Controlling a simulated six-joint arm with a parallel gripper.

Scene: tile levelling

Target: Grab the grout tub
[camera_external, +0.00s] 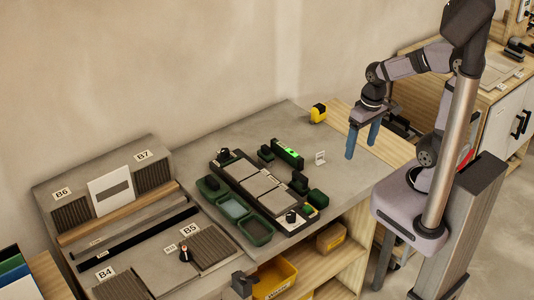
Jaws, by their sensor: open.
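Three dark green open tubs stand in a row along the left side of the tile board: a small one (212,188), a middle one with a grey-green fill (234,207), and a larger one (256,230). No readable label shows which is the grout tub. My gripper (362,138) hangs with its two blue fingers apart and pointing down, above the right end of the worktop. It is open and empty, well to the right of the tubs and not touching anything I can see.
The board with grey tiles (260,186) lies right of the tubs. A green-lit level (288,153), a yellow tape measure (318,112) and a small white card (320,157) are nearby. A panel with slatted blocks (127,220) lies left. Yellow bins (272,279) sit below.

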